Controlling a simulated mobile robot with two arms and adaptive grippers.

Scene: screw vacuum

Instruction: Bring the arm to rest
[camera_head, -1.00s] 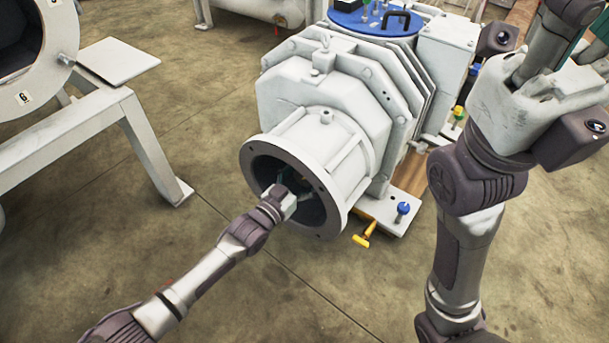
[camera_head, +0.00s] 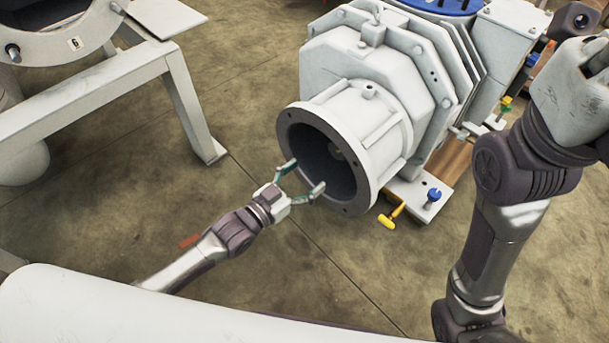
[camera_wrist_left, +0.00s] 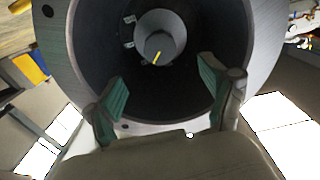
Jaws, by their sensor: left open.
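My left gripper (camera_head: 302,181) is open and empty just in front of the round flanged opening (camera_head: 291,124) of the white screw vacuum pump (camera_head: 355,85). In the left wrist view my left gripper (camera_wrist_left: 160,100) shows two green-padded fingers spread wide, with the dark bore (camera_wrist_left: 95,55) beyond them. A small round hub with a yellow mark (camera_wrist_left: 158,50) sits deep inside the bore. My right arm stands at the right of the head view; its fingers are not clearly seen.
A yellow handle (camera_head: 390,217) and a blue knob (camera_head: 434,194) are at the pump's base. The floor between stand and pump is clear.

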